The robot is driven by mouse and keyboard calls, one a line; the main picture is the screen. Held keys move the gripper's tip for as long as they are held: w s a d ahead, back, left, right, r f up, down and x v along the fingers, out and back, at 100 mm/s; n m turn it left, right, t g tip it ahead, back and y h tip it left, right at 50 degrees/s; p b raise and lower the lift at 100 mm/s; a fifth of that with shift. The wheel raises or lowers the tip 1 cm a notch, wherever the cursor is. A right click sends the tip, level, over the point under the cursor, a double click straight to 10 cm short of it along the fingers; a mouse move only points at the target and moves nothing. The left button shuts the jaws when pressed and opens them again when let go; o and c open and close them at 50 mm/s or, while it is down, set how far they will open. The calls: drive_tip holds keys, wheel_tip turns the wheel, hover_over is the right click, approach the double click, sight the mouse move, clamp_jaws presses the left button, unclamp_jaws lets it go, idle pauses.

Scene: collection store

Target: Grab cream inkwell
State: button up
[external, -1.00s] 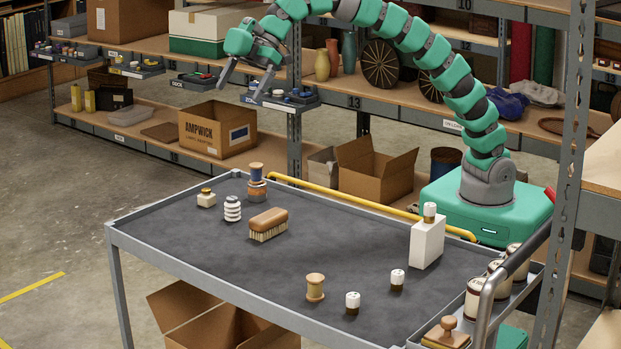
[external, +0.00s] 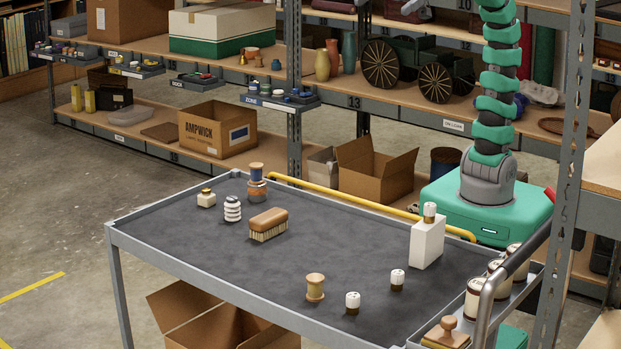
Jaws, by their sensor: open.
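The cream inkwell (external: 206,199) is a small squarish bottle with a dark and brass-coloured cap. It stands upright near the far left corner of the dark-topped cart (external: 330,235), left of a white ribbed insulator-like piece (external: 232,209). My gripper (external: 417,11) shows only as a bit of grey finger at the top edge, open, high above and far right of the inkwell. Most of it is cut off by the frame. Nothing shows held in the visible part.
A yellow rail (external: 350,200) runs along the far side. The cart's middle is clear.

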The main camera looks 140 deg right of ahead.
drive_tip(key=s+a+r+t, duration=0.1)
drive_tip(key=s+a+r, duration=0.1)
drive_tip(key=s+a, duration=0.2)
drive_tip(key=shift+s+a+r, duration=0.15)
drive_tip(key=shift+s+r, duration=0.15)
drive_tip(key=shift+s, duration=0.35)
drive_tip(key=c, duration=1.1)
